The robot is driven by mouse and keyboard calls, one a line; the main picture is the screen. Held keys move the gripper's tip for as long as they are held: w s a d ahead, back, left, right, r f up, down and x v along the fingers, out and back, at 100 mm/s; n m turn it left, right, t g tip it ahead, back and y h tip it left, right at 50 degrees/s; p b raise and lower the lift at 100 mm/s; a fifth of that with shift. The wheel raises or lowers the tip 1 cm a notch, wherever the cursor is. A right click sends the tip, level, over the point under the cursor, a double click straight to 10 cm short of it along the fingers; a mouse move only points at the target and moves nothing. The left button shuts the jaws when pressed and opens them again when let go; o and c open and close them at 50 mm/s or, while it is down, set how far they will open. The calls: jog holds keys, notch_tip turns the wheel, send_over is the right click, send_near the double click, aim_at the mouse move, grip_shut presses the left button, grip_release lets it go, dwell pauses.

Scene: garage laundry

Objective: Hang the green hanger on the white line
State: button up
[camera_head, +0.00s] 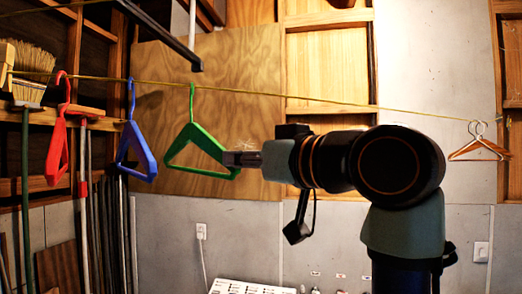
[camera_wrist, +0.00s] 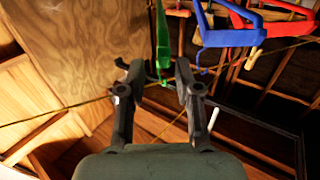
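The green hanger (camera_head: 205,140) is left of centre in the head view, upright, with its hook at the height of a thin line (camera_head: 255,93). The line looks yellowish rather than white. I cannot tell whether the hook rests on it. My gripper (camera_head: 236,159) is at the hanger's lower right corner. In the wrist view the fingers of my gripper (camera_wrist: 154,70) stand apart, with a visible gap between them. The end of the green hanger (camera_wrist: 162,38) shows at or just beyond the fingertips, and I see no finger pressed on it from both sides.
A blue hanger (camera_head: 134,146) and a red hanger (camera_head: 58,145) hang to the left on the line. Wooden hangers (camera_head: 480,147) hang at the far right. A broom (camera_head: 26,62) and poles stand at the left. A plywood panel (camera_head: 245,75) is behind.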

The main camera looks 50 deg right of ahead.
jog(key=w+p, duration=0.2)
jog(key=w, duration=0.1)
jog(key=shift+w+d+r, duration=0.15)
jog(key=shift+w+r, duration=0.05)
jog(key=shift+w, duration=0.1)
jog(key=shift+w+d+f+p, duration=0.1)
jog(key=shift+w+f+p, duration=0.1)
jog(key=shift+w+p, duration=0.45)
jog(key=shift+w, duration=0.15)
grip_shut()
jog(key=shift+r+p, duration=1.65)
jog(key=shift+r, duration=0.7)
jog(key=shift+f, duration=0.1)
